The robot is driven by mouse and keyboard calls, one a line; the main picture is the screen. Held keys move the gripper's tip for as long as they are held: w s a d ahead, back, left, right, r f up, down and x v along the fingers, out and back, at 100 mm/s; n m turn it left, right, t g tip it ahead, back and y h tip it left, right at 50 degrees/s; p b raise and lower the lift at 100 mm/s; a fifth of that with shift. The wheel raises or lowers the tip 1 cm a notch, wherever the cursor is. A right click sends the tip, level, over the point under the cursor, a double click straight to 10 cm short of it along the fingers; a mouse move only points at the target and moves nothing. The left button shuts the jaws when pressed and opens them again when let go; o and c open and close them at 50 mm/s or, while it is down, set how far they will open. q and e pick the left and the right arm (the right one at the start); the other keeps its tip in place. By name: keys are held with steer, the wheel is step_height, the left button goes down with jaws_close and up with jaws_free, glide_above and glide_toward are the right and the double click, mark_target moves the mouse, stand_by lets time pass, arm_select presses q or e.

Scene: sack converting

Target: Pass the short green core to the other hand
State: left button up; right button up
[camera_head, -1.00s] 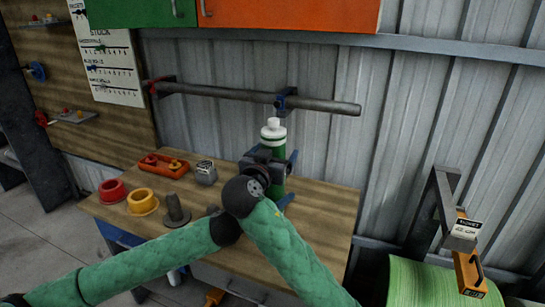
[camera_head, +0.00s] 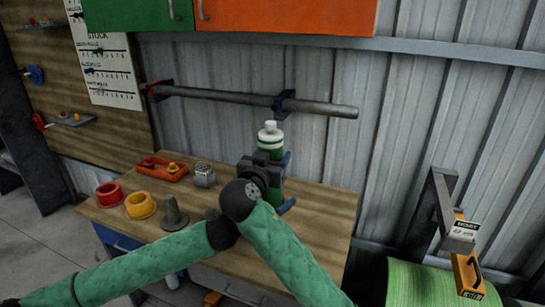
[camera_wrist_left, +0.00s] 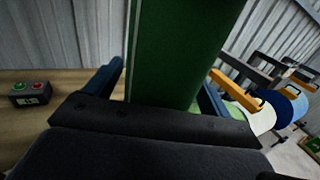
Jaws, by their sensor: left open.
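A green upright cylinder (camera_head: 270,150) with a white cap and pale bands stands at the back of the wooden bench. Its lower part is partly hidden by my gripper; I cannot tell whether a separate short green core stands there. In the left wrist view a dark green body (camera_wrist_left: 178,45) rises between the blue fingers. My left gripper (camera_head: 277,182) is open, with a finger on each side of the green body; its fingers also show in the left wrist view (camera_wrist_left: 160,85). Contact cannot be told.
A grey bar (camera_head: 225,97) runs above. A green roll (camera_head: 430,285) is at right.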

arm_select(q)
steer(key=v, duration=1.2)
steer(key=s+d+f+n+y, duration=0.1)
steer(key=s+d+f+n, duration=0.2)
steer(key=s+f, duration=0.35)
steer(key=s+d+f+n+y, duration=0.1)
steer(key=s+d+f+n, duration=0.2)
steer(key=f, duration=0.7)
steer(key=s+d+f+n+y, duration=0.1)
steer(key=s+d+f+n, duration=0.25)
steer(key=f, duration=0.45)
steer(key=s+a+f+n+g+y, duration=0.2)
steer(key=s+a+f+n+g, duration=0.2)
steer(key=s+f+n, duration=0.3)
steer(key=s+a+f+n+g+y, duration=0.3)
steer(key=s+a+f+n, duration=0.3)
steer(key=f+n, duration=0.8)
steer(key=s+a+f+n+g+y, duration=0.2)
steer(key=s+a+f+n+g, duration=0.2)
steer(key=s+f+n, duration=0.4)
steer(key=shift+a+f+n+g+y, duration=0.4)
steer(key=shift+f+n+g, duration=0.3)
steer(key=shift+f+n, duration=0.9)
